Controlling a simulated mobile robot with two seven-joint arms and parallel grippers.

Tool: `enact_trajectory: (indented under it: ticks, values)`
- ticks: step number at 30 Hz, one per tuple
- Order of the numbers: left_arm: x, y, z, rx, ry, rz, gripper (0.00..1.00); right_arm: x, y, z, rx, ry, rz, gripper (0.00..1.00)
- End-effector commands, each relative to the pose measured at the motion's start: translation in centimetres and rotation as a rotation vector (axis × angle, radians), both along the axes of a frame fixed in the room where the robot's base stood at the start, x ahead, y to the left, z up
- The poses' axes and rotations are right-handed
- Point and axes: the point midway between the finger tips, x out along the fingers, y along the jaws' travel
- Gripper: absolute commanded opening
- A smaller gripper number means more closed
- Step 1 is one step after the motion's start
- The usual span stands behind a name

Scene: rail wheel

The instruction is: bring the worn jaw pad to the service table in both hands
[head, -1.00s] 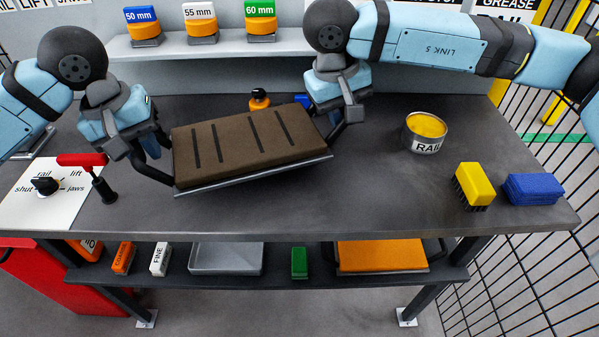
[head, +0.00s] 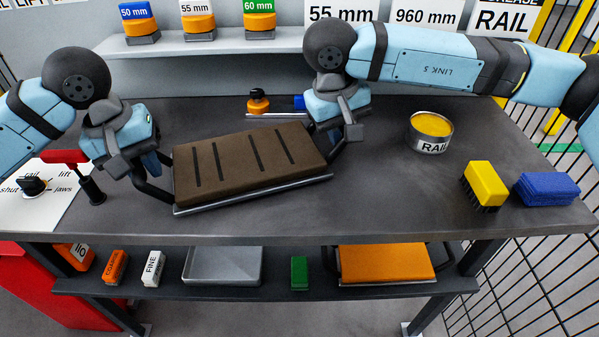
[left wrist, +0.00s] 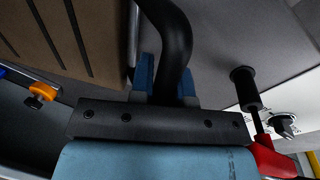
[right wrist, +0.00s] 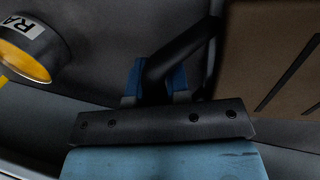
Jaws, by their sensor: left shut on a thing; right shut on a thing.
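The worn jaw pad (head: 245,165) is a brown block with dark grooves on a grey metal plate, with a black handle at each end. It is over the service table (head: 400,200), slightly tilted in the head view; I cannot tell whether it touches the top. My left gripper (head: 152,172) is shut on the left handle (left wrist: 172,45), seen between blue fingers in the left wrist view. My right gripper (head: 338,138) is shut on the right handle (right wrist: 185,50), seen likewise in the right wrist view. The pad's brown face also shows in both wrist views.
A red-handled lever (head: 90,180) and a switch panel (head: 50,205) are at left. An orange pad (head: 385,262) lies on the lower shelf. Free tabletop lies right of the pad.

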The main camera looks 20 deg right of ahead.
Motion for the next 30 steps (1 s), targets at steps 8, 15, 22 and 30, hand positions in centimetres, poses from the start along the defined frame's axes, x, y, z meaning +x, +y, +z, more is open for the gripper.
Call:
enact_trajectory:
  ticks: [8,15,22,30]
  values:
    - [0.1,0.1,0.3,-0.001,-0.003,0.003,0.0,0.1,0.0,0.3,0.001,-0.007,-0.002,0.0]
    - [0.0,0.1,0.0,0.001,0.0,0.002,0.42,0.0,0.0,0.0,0.0,-0.002,-0.001,0.42]
    - [0.0,0.1,0.1,0.0,-0.001,0.001,0.42,0.0,0.0,0.0,0.0,-0.002,-0.001,0.42]
    - [0.1,0.7,3.6,-0.001,-0.005,0.003,0.42,0.0,0.0,0.0,0.0,-0.002,0.0,0.42]
